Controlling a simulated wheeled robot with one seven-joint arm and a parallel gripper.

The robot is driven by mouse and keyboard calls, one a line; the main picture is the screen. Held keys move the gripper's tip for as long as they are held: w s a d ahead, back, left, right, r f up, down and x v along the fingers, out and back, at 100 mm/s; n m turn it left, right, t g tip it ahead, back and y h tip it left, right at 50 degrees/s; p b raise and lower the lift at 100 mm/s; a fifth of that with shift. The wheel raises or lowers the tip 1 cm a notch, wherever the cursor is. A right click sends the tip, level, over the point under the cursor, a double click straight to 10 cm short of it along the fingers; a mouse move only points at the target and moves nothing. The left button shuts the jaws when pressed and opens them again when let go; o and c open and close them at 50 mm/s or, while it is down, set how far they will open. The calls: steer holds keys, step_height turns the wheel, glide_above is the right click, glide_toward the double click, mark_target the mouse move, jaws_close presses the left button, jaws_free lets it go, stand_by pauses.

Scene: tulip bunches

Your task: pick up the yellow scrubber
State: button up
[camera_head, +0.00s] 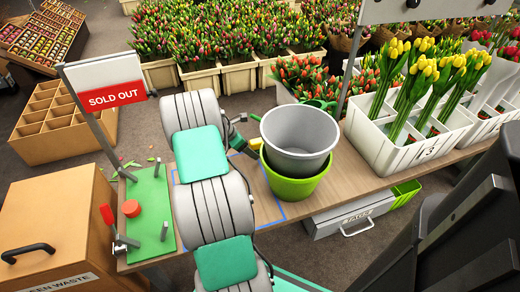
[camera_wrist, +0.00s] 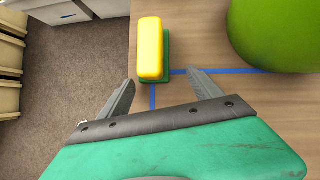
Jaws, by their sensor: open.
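The yellow scrubber (camera_wrist: 151,48) lies on the wooden table in the wrist view, a yellow block on a green base. It is near the table's edge, by the corner of the blue tape line. My gripper (camera_wrist: 162,88) is open, its two fingers apart and nothing between them. The scrubber is just beyond the fingertips, slightly left of the middle of the gap. In the head view, a small part of the yellow scrubber (camera_head: 255,143) shows beside the buckets, and my arm covers much of the table near it.
A green bucket (camera_head: 297,185) with a grey bucket (camera_head: 300,130) inside stands right of the scrubber; the green one also shows in the wrist view (camera_wrist: 280,30). A white crate of yellow tulips (camera_head: 385,150) stands farther right.

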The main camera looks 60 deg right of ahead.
mark_target(258, 141)
steer(key=s+d, duration=0.1)
steer(key=s+d+b, duration=0.1)
steer(key=d, duration=0.1)
steer(key=s+d+f+b, duration=0.1)
steer(key=d, duration=0.1)
steer(key=shift+s, duration=0.15)
steer(key=c, duration=1.6)
